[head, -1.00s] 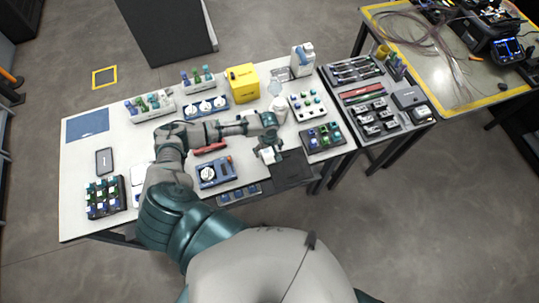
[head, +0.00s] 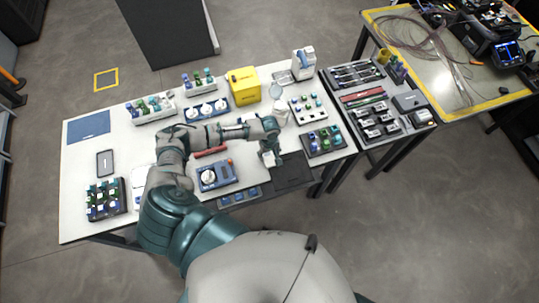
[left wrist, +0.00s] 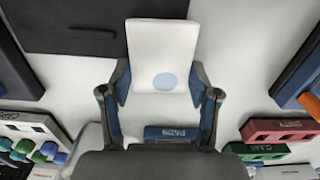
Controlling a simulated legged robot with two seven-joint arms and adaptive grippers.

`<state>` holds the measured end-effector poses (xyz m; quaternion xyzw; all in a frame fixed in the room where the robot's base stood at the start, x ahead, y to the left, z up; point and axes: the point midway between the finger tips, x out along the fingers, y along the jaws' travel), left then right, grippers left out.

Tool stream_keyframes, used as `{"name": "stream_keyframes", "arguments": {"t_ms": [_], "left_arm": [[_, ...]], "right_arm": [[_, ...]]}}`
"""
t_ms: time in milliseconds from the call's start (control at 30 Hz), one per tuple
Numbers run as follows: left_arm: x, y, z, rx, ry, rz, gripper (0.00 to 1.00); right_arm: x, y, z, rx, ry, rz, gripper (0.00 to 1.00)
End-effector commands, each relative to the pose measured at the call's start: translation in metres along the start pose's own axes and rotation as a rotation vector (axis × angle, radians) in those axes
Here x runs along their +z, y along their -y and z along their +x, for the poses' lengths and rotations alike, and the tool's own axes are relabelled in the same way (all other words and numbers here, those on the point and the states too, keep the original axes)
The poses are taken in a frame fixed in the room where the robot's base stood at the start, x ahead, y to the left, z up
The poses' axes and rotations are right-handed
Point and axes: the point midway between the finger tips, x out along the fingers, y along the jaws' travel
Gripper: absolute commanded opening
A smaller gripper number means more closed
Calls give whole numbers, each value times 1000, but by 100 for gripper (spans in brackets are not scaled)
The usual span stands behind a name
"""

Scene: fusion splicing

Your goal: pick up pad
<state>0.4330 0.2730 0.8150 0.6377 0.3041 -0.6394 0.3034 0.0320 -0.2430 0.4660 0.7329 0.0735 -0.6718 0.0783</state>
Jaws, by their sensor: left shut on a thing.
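A white pad (left wrist: 161,52) with a pale blue round spot shows in the left wrist view. My left gripper (left wrist: 160,92) is shut on it, with a blue-lined finger at each side of the pad's lower part. In the head view my left gripper (head: 270,159) is over the front right of the white table, beside the left edge of a dark mat (head: 293,173). The pad is a small white patch at the fingers there. Its height above the table is hard to tell. My right gripper is not in view.
A blue device (head: 215,175) stands left of the gripper. A red tray (head: 210,150) lies behind the device. A rack of coloured caps (head: 323,142) stands to the right. A yellow box (head: 243,85) is at the back. The dark mat looks bare.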

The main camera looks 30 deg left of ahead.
Motion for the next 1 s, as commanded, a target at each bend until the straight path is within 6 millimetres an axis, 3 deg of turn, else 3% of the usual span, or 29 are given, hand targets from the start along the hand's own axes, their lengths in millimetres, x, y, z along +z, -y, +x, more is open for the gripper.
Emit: {"name": "stream_keyframes", "arguments": {"t_ms": [300,800,1000], "left_arm": [[4,1,-34,1,2,3,45],[122,39,-44,3,3,3,45],[146,47,-46,1,1,0,45]], "right_arm": [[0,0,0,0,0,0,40],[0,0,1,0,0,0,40],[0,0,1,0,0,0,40]]}}
